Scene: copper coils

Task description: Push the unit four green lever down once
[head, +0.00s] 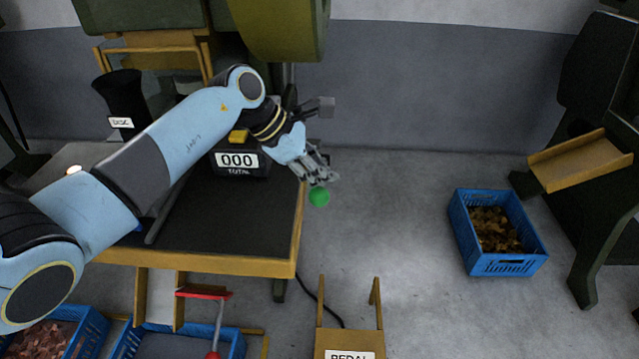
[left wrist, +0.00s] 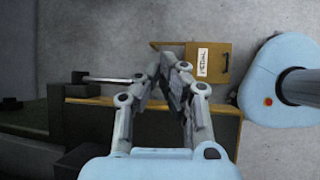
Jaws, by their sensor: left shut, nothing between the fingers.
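The green lever shows as a round green knob (head: 319,196) just off the right edge of the dark-topped table. No unit number is readable. My left gripper (head: 322,170) is shut and empty. Its fingertips are just above the knob in the picture; I cannot tell whether they touch it. In the left wrist view my left gripper (left wrist: 167,66) has its fingers together, and a thin grey rod (left wrist: 112,79) ends behind them. The green knob is hidden there. My right gripper is not in view.
The table's wooden edge (head: 299,225) is left of the knob. A counter reading 000 (head: 237,161) stands on the table. A wooden pedal box (head: 350,340) is below on the floor. A blue crate (head: 462,222) with copper scraps stands right. Floor between is clear.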

